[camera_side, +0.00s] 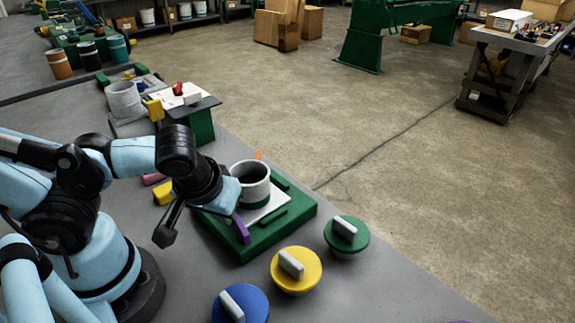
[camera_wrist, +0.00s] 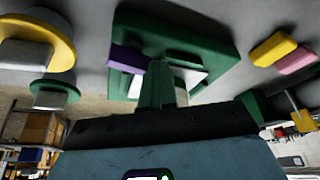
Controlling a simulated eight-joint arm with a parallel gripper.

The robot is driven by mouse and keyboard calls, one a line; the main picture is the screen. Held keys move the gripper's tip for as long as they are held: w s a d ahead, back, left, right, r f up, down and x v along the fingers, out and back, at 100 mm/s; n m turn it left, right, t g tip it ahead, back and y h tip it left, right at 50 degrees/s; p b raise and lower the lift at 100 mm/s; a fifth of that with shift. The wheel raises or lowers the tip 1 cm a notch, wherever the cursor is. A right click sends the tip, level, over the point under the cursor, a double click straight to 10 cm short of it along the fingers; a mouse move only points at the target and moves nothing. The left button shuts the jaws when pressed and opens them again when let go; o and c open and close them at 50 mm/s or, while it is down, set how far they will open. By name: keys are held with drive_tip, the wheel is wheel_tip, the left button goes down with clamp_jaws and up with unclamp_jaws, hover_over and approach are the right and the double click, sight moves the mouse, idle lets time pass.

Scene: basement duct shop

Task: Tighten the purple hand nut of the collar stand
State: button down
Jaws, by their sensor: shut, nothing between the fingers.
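The collar stand (camera_side: 300,213) is a green base with a pale plate and a grey cup-like collar (camera_side: 250,178) with a dark green lower band. It also fills the upper middle of the wrist view (camera_wrist: 215,35). The purple hand nut (camera_side: 241,229) shows as a small bar at the stand's near side. In the wrist view the purple piece (camera_wrist: 126,58) lies just left of my fingers. My gripper (camera_wrist: 160,82) is shut and empty, close to the stand.
Blue (camera_side: 240,304), yellow (camera_side: 296,269) and green (camera_side: 346,236) discs with grey handles lie at the bench's front right. A yellow block (camera_side: 164,193) and a pink block (camera_side: 153,178) lie left of the stand. A grey bucket (camera_side: 124,99) stands behind.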

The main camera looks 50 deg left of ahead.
drive_tip(key=shift+w+d, duration=0.25)
drive_tip(key=shift+d, duration=0.65)
drive_tip(key=shift+r, duration=0.25)
drive_tip(key=shift+v, duration=1.2)
drive_tip(key=a+v, duration=0.2)
drive_tip(key=v, duration=0.7)
drive_tip(key=w+a+f+m+t, duration=0.1)
drive_tip(key=w+m, duration=0.1)
drive_tip(key=w, duration=0.1)
drive_tip(key=w+a+f+m+t+h, duration=0.1)
drive_tip(key=w+a+m, duration=0.1)
drive_tip(key=w, duration=0.2)
drive_tip(key=w+a+f+m+t+h, duration=0.1)
drive_tip(key=w+a+f, duration=0.1)
drive_tip(key=w, duration=0.1)
drive_tip(key=shift+w+m, duration=0.35)
drive_tip(key=shift+m, duration=0.05)
drive_tip(key=shift+w+a, duration=0.3)
drive_tip(key=shift+a, duration=0.1)
